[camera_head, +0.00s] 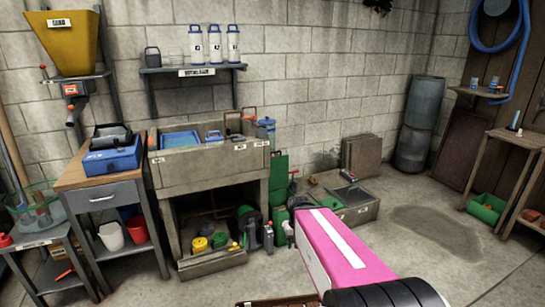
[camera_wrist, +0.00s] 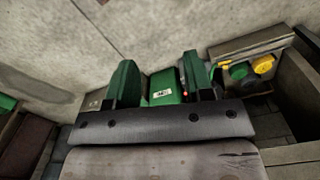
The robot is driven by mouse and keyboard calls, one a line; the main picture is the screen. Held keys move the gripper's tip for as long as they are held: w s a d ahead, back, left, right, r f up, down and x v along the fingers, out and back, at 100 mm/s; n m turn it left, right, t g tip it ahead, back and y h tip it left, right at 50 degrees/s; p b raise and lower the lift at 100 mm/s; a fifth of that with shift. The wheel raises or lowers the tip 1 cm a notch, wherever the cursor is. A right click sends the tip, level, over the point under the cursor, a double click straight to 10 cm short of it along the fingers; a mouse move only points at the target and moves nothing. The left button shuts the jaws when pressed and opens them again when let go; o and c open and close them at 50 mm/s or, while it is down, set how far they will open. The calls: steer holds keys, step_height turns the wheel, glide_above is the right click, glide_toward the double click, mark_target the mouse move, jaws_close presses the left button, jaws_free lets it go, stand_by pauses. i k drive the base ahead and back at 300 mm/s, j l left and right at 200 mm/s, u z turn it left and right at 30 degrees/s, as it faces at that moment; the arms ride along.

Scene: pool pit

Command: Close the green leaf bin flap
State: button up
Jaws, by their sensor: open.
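The green leaf bin (camera_head: 280,217) stands on the floor right of the stone sink in the head view, its lower part partly hidden by small items. Its green flap (camera_head: 279,176) appears raised upright at the back. In the wrist view my gripper (camera_wrist: 160,72) is open, with two dark green fingers apart and nothing clearly held. A green part of the leaf bin with a white label (camera_wrist: 164,88) shows between the fingers; I cannot tell whether they touch it. In the head view my gripper is hidden by my pink forearm.
A low stone box (camera_head: 350,208) lies to the right. A blue toolbox (camera_head: 111,157) sits on the side table. Open floor is at right around a damp patch (camera_head: 436,232).

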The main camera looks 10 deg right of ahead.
mark_target(278, 179)
steer(key=i+l, duration=0.45)
steer(key=l, duration=0.15)
steer(key=i+l, duration=0.95)
steer(key=l, duration=0.2)
steer(key=i+l, duration=0.45)
steer(key=l, duration=0.15)
